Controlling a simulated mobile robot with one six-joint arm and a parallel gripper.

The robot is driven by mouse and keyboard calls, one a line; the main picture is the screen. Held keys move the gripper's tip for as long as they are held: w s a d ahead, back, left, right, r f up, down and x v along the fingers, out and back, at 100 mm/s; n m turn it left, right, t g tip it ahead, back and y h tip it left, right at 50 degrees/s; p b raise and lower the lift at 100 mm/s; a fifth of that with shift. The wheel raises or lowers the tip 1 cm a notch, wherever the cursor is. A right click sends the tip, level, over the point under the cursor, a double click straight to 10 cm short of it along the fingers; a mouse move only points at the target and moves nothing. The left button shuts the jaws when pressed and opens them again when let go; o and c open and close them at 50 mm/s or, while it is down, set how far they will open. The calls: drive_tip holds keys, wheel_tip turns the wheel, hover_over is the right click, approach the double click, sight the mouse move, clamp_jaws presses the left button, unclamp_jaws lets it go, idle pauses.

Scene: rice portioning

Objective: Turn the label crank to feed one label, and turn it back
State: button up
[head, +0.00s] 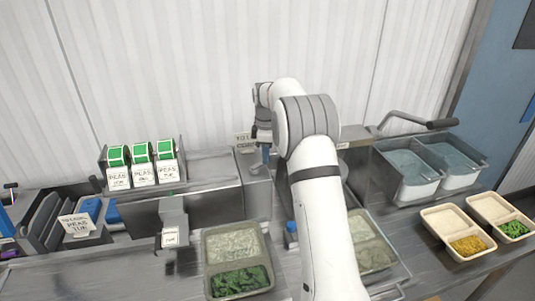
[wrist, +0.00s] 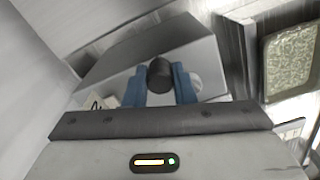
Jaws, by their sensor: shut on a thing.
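My gripper (head: 264,155) is at the back of the counter, over a grey box-shaped housing (head: 258,190). In the wrist view, its two blue fingers (wrist: 160,85) are shut on a dark round knob (wrist: 159,70), which I take to be the label crank's handle. The knob sits between the fingers in front of the sloped grey housing (wrist: 150,45). A pale round part shows just right of the right finger. The crank's arm and its angle are hidden by the fingers and my wrist. A small white label (head: 170,237) shows on a grey device (head: 174,213) to the left.
A two-part tray (head: 208,262) with pale and green food stands in front, left of my arm. Another tray (head: 385,232) is partly behind my arm. Green label rolls (head: 141,152) stand at back left. Water basins (head: 415,187) and filled trays (head: 449,218) are at right.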

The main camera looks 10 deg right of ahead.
drive_tip(key=shift+w+a+n, duration=0.1)
drive_tip(key=shift+w+n, duration=0.1)
drive_tip(key=shift+n, duration=0.2)
drive_tip(key=shift+r, duration=0.1)
drive_tip(key=o, duration=1)
drive_tip(key=shift+r+b, duration=0.8)
drive_tip(key=shift+r, duration=3)
